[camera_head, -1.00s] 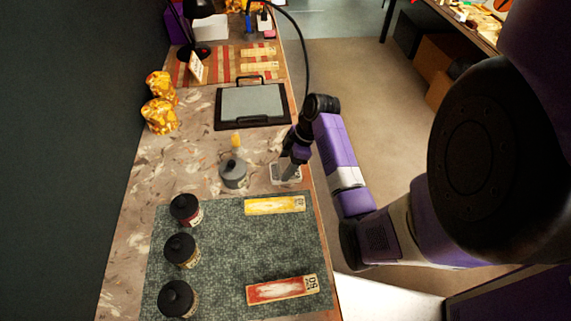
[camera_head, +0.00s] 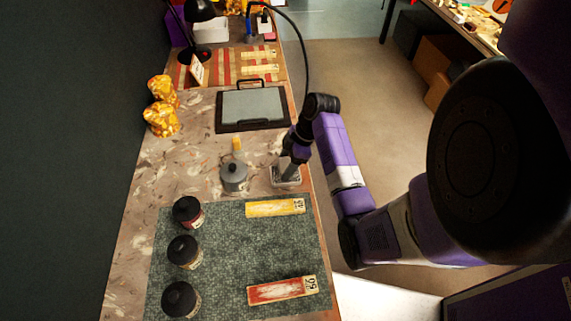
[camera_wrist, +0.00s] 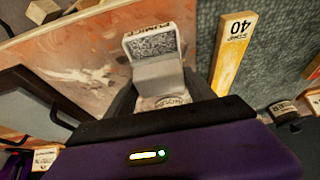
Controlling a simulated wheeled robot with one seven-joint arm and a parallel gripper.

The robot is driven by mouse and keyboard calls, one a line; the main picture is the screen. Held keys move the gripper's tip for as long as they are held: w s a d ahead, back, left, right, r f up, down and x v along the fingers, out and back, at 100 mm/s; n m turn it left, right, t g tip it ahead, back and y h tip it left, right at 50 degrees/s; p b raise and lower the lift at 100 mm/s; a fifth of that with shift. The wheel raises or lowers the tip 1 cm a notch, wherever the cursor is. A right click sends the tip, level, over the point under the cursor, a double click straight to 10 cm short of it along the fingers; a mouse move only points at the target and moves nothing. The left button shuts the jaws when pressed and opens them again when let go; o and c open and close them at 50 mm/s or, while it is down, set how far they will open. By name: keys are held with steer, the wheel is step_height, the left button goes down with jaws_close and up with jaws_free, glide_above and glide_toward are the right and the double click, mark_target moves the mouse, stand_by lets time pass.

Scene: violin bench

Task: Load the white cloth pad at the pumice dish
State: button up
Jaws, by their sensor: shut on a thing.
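The pumice dish (camera_head: 294,182) is a small pale tray near the right edge of the bench in the head view. In the wrist view the dish (camera_wrist: 152,43) has a white rim and dark speckled grey contents, with lettering at its edges. My gripper (camera_head: 287,176) points down at the dish. In the wrist view its dark fingers (camera_wrist: 165,97) are shut on a whitish block, the white cloth pad (camera_wrist: 158,76). The pad's near end lies between the fingers and its far end overlaps the dish's near side. I cannot tell whether it touches the pumice.
A grey lidded pot (camera_head: 233,178) stands left of the dish. A yellow strip marked 40 (camera_head: 275,208) and a red strip (camera_head: 282,290) lie on the green mat (camera_head: 230,240), with dark-lidded jars (camera_head: 183,250) at its left. A black-framed tray (camera_head: 252,106) lies beyond.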

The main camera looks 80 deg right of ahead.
mark_target(286, 164)
steer(key=shift+r+p, duration=2.05)
steer(key=shift+r, duration=0.45)
